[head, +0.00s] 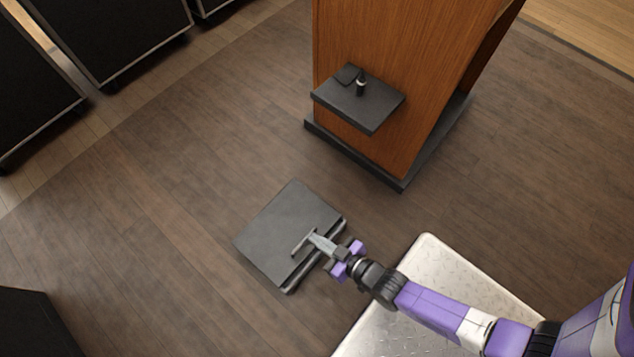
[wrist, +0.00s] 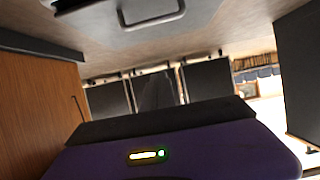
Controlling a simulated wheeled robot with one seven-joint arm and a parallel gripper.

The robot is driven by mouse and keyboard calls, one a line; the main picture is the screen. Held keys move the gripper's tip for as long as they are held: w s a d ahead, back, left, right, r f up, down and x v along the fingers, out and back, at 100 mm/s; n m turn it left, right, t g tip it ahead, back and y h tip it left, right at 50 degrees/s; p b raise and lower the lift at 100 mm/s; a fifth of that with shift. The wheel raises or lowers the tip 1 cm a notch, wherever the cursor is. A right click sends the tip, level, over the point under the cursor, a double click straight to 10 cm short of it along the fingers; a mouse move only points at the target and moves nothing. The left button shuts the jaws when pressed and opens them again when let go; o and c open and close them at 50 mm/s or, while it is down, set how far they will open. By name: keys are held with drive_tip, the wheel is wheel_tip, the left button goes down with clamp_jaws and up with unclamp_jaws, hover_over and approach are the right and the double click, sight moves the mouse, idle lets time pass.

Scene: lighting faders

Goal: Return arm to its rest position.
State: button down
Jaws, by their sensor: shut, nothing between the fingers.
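My gripper (head: 308,243) is at the end of my purple and white arm (head: 432,305), which reaches in from the lower right of the head view. Its pale grey fingers are together with nothing between them. In the head view they overlap the right part of a dark grey square slab (head: 278,222); I cannot tell whether they touch it or are above it. In the wrist view a grey piece with a U-shaped bar (wrist: 152,14) crosses the top, and a purple body with a small lit strip fills the bottom. The fingertips are not clear there.
A wooden stand (head: 395,50) with a small dark shelf (head: 370,112) rises behind the slab. A metal tread-plate platform (head: 425,262) lies under my arm. Black panels (head: 115,35) stand at upper left. The wooden floor (head: 150,230) left of the slab is clear.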

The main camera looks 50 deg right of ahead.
drive_tip(key=s, duration=0.7)
drive_tip(key=shift+f+p, duration=0.35)
drive_tip(key=shift+p, duration=0.05)
drive_tip(key=shift+s, duration=0.1)
drive_tip(key=s+r+p, duration=0.2)
drive_tip(key=r+p, duration=1.2)
drive_tip(key=r, duration=1.9)
drive_tip(key=s+r+t+p, duration=0.1)
drive_tip(key=s+r+p, duration=0.2)
drive_tip(key=r+p, duration=1.1)
wheel_tip(320, 180, up, 19)
drive_tip(key=shift+s+a+r+t, duration=0.15)
drive_tip(key=shift+s+a+t, duration=0.05)
drive_tip(key=shift+s+t, duration=0.15)
